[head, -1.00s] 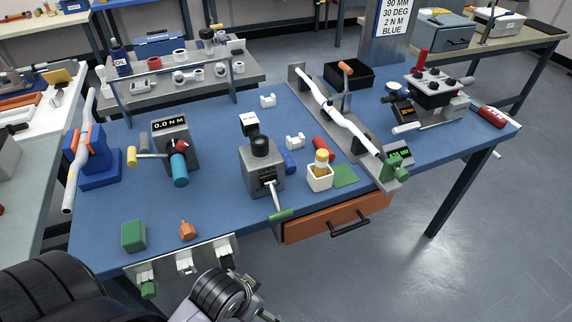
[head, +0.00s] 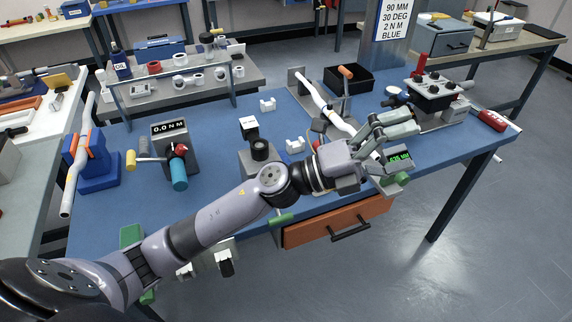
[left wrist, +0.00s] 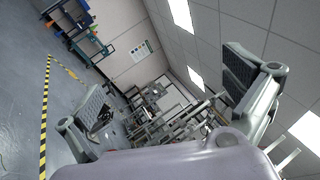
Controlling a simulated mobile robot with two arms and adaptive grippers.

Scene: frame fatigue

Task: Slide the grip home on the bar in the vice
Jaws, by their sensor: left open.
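A blue vice (head: 98,168) with orange jaws stands at the table's left end. My left gripper (head: 416,121) is open over the table's right part, far from the vice. The left wrist view shows its two fingers spread, with nothing between them. My right gripper is out of view.
A second white bar (head: 312,92) lies on a grey fixture, partly behind my left gripper. A torque gauge (head: 176,143) with a teal cylinder (head: 179,174) stands right of the vice. A black tray (head: 349,79) is at the back. An orange drawer (head: 310,226) sits under the front edge.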

